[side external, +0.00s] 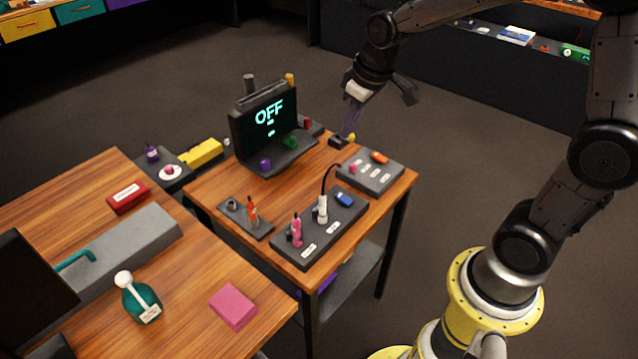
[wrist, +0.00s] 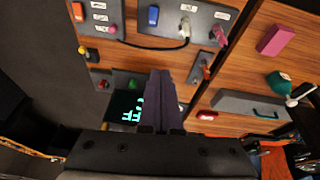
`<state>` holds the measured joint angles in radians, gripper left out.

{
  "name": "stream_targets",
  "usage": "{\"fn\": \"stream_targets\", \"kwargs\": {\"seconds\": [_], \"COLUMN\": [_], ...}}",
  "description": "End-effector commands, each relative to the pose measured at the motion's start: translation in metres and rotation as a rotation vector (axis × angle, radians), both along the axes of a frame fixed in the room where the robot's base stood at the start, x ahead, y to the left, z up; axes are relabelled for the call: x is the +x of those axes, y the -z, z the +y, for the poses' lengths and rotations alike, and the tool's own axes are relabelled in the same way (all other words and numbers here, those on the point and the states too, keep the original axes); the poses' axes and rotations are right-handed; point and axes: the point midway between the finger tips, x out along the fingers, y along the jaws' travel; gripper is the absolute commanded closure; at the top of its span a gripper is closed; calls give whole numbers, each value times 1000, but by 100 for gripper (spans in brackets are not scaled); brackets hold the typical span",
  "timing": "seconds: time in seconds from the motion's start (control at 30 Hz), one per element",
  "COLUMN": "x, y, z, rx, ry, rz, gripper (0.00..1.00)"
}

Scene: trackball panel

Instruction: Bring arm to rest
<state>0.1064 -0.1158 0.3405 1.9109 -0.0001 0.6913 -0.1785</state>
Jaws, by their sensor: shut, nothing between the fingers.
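My gripper (side external: 348,130) is above the back right of the wooden table, its dark purple fingers pointing down. In the wrist view its fingers (wrist: 165,76) lie together, shut with nothing held. The dark console (side external: 277,155) stands left of the gripper, and its screen reads "OFF" in cyan. In the wrist view the fingers partly cover this screen (wrist: 133,107). A small dark block (side external: 339,142) sits just below the fingertips; I cannot tell whether they touch it.
A panel with red and pink controls (side external: 372,180) and a longer panel with a cable and blue piece (side external: 322,232) are on the same table (side external: 388,205). A second table (side external: 215,272) holds a pink block (side external: 233,306) and green bottle (side external: 141,302). Floor behind is open.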

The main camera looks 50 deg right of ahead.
Motion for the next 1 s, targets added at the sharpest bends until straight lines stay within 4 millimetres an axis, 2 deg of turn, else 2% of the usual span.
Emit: {"fn": "stream_targets", "kwargs": {"seconds": [0.03, 0.1, 0.23, 0.3, 0.4, 0.53, 0.6, 0.7, 1.0], "x": [-15, -37, -85, -113, -150, -189, -202, -210, -211], "y": [-23, -46, -78, -87, -89, -78, -67, -55, -55], "z": [7, 15, 27, 32, 37, 40, 40, 40, 40], "rx": [-2, -2, 5, 12, 24, 42, 49, 56, 61], "ry": [-8, -14, -19, -18, -11, 9, 26, 46, 59], "rz": [-46, -97, -179, -216, -252, -257, -230, -185, -179], "gripper": [100, 100, 100, 100, 100, 100, 100, 100, 100]}}
